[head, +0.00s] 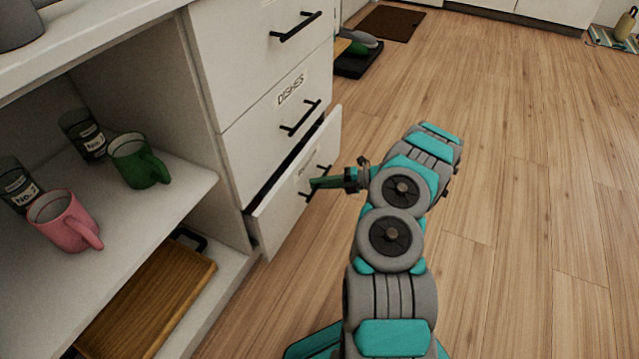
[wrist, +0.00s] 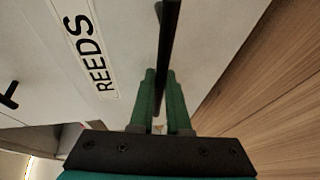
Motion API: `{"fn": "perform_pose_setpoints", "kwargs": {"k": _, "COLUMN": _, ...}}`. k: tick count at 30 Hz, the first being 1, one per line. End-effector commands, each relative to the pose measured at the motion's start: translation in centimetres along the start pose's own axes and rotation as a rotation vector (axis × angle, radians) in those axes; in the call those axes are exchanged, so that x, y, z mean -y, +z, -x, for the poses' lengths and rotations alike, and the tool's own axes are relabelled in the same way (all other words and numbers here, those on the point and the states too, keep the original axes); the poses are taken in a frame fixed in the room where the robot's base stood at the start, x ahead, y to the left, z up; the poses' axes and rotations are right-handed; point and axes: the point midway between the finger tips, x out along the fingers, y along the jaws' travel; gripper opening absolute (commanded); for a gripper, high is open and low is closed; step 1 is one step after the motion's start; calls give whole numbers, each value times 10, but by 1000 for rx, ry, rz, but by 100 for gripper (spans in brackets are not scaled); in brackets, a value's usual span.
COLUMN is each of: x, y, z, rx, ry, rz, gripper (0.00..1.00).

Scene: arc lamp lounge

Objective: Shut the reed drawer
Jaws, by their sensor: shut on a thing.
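The reed drawer (head: 288,205) is the bottom drawer of the white cabinet, and it stands partly open with a dark gap above its front. Its label, reading "REEDS" (wrist: 90,55), shows in the wrist view. The drawer's black bar handle (wrist: 170,40) runs between the green fingers of my gripper (wrist: 161,95). My gripper is shut on this handle. In the head view my gripper (head: 322,183) reaches the handle from the right, and the fingers cover part of it.
The drawer labelled "DISHES" (head: 277,100) above is shut. An open shelf on the left holds a pink mug (head: 62,218), a green mug (head: 135,160) and dark labelled jars (head: 82,135). A wooden board (head: 150,300) lies below. The wooden floor (head: 530,180) to the right is clear.

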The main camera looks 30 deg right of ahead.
Motion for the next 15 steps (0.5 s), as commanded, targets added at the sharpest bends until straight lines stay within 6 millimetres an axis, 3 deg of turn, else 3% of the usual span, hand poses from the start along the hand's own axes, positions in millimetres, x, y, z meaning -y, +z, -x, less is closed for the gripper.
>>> {"fn": "perform_pose_setpoints", "kwargs": {"k": 11, "x": 0, "y": 0, "z": -1, "rx": 0, "ry": -1, "rz": 0, "gripper": 0}}
{"fn": "perform_pose_setpoints", "kwargs": {"k": 15, "x": -3, "y": 6, "z": -15, "rx": -2, "ry": -3, "rz": 0, "gripper": 0}}
